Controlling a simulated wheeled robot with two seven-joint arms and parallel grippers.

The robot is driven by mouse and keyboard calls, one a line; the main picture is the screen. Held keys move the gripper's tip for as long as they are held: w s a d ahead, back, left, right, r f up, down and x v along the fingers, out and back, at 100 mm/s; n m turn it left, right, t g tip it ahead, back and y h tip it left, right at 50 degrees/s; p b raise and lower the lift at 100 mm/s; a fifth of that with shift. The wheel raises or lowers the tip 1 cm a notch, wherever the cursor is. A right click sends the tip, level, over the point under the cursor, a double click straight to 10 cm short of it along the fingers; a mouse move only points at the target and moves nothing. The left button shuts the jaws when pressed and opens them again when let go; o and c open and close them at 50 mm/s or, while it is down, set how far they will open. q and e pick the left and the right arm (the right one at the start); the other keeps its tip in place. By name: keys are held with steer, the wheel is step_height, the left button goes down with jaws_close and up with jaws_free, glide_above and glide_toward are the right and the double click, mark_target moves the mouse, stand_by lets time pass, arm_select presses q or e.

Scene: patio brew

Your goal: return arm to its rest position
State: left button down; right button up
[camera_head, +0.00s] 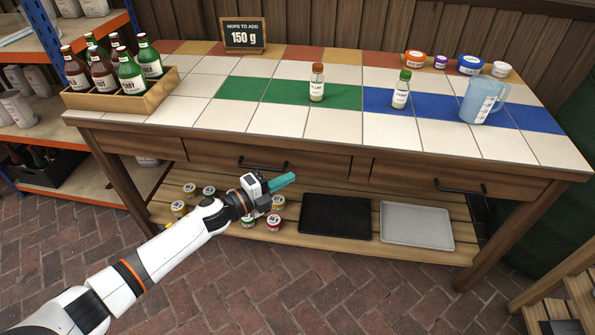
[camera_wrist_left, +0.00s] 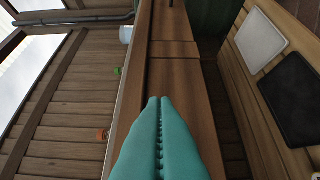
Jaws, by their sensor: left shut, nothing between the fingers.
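My left gripper (camera_head: 283,182) reaches in from the lower left in the head view, in front of the table's drawer fronts and above the lower shelf. Its teal fingers are shut together with nothing between them. In the left wrist view the closed fingers (camera_wrist_left: 158,140) point along the wooden drawer front (camera_wrist_left: 175,75). The gripper appears apart from the table. My right gripper is not in view.
The tiled table (camera_head: 270,120) holds a bottle crate (camera_head: 120,103), two small bottles (camera_head: 317,83), a blue jug (camera_head: 483,102), several lidded jars (camera_head: 470,65) and a sign (camera_head: 244,35). The lower shelf holds a black tray (camera_head: 335,217), a grey tray (camera_head: 416,226) and several small tins (camera_head: 274,223).

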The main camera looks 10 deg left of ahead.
arm_select(q)
steer(key=v, duration=0.5)
steer(key=shift+s+d+r, duration=0.1)
steer(key=shift+d, duration=0.05)
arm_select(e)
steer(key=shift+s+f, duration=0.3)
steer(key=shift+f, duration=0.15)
